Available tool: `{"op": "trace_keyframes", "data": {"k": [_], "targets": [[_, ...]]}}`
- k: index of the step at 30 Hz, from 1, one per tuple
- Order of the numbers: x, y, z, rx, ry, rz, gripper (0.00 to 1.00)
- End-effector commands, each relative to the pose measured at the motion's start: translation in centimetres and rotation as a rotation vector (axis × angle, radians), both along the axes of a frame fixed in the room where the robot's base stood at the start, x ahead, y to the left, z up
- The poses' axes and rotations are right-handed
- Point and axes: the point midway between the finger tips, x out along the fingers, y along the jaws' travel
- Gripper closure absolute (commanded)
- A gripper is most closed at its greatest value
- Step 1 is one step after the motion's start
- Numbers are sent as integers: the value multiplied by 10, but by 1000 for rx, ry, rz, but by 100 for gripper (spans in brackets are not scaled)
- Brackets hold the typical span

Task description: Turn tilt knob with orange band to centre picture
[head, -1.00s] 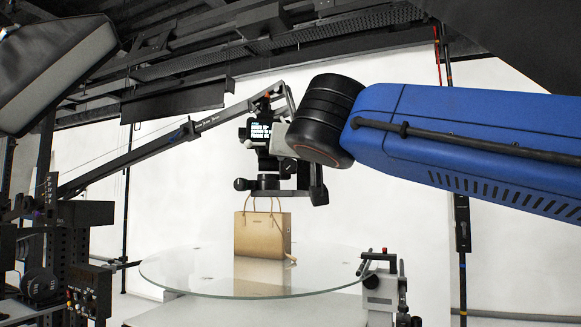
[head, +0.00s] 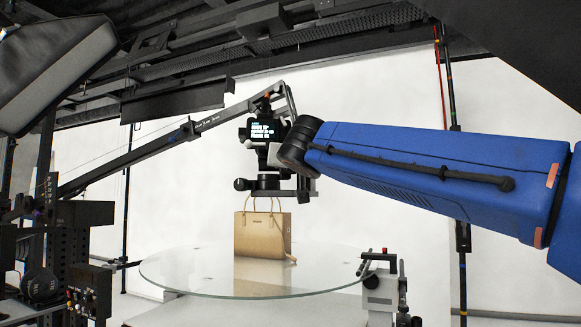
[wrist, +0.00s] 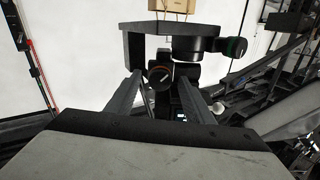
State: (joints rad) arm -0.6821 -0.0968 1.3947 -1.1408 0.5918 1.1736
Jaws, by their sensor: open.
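The tilt knob with the orange band (wrist: 160,78) is a round black knob with a pale pointer line, seen face-on in the wrist view. My gripper (wrist: 162,75) is open, with one finger on each side of the knob in the picture. I see no contact, and cannot tell how deep the fingers reach. In the head view my black wrist is close beside the camera head; my fingers and the orange-banded knob are hidden there.
Another knob with a green band (wrist: 236,47) sticks out to the right in the wrist view. A tan handbag (head: 262,235) stands on the round glass turntable (head: 190,275) below the camera. The jib arm (head: 150,150) runs to the left. A clamp stand (head: 383,290) is right of the turntable.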

Motion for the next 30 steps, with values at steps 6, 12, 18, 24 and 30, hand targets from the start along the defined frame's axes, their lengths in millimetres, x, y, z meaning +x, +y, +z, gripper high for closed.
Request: {"op": "trace_keyframes", "data": {"k": [6, 12, 18, 24, 30], "targets": [[19, 3, 0, -1, 0, -1, 52], [22, 3, 0, 0, 0, 0, 52], [21, 3, 0, 0, 0, 0, 64], [21, 3, 0, 0, 0, 0, 94], [21, 3, 0, -17, -3, 0, 94]]}}
